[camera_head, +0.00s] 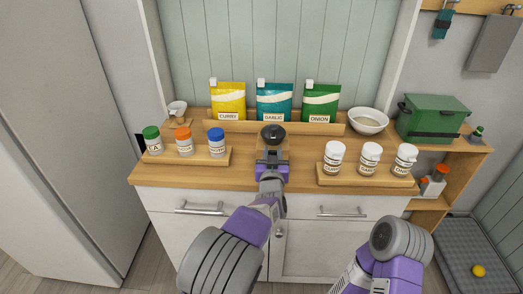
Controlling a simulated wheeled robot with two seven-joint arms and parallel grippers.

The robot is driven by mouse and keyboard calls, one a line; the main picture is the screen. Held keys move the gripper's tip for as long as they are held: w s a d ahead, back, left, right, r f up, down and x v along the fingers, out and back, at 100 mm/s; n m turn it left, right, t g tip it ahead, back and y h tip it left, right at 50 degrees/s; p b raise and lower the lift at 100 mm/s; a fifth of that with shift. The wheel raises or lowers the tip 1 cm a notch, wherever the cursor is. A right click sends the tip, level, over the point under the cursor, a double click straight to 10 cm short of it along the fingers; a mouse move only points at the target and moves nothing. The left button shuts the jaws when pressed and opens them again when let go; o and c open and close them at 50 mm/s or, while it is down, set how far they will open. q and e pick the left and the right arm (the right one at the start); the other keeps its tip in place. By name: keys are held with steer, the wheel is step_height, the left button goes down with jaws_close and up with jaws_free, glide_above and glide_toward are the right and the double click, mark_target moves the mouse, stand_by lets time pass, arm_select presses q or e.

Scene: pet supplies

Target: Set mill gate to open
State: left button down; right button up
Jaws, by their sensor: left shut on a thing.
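The mill (272,132) stands on the wooden counter near its middle, with a round black top showing. Its lower part and its gate are mostly hidden behind my left gripper, so I cannot tell the gate's setting. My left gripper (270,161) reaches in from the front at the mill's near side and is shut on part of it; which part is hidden. My right arm shows at the lower right, but its gripper is out of view.
Left of the mill, a low rack (195,163) holds three jars with green, orange and blue lids. At right, another rack (365,180) holds three white-lidded jars. Behind stand yellow, teal and green pouches, with a bowl (367,121) and a green box (432,119) at right.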

arm_select(q)
steer(key=shift+s, duration=0.25)
steer(key=c, duration=0.8)
jaws_free()
steer(key=shift+c, duration=0.2)
steer(key=shift+s, duration=0.1)
steer(key=s+p, duration=0.1)
steer(key=s, duration=0.6)
steer(key=shift+s+a, duration=0.25)
